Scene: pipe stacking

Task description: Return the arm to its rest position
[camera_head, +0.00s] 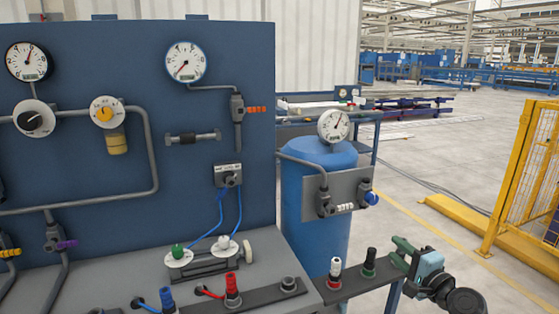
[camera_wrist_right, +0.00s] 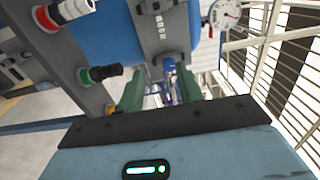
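My right gripper (camera_head: 396,253) is at the lower right of the head view, past the right end of the bench. Its green fingers point left toward a black fitting with a green ring (camera_head: 369,263) on a narrow grey bar, with a gap visible between them and the fitting. In the right wrist view the two fingers of the gripper (camera_wrist_right: 160,92) stand apart, with nothing held between them. My left gripper is not in view.
A blue tank (camera_head: 312,200) with a pressure gauge (camera_head: 333,125) stands left of the gripper. A white fitting with a red ring (camera_head: 335,272) is on the same bar. A blue panel (camera_head: 200,110) rises at left. A yellow fence (camera_head: 525,165) stands at right, with open floor between.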

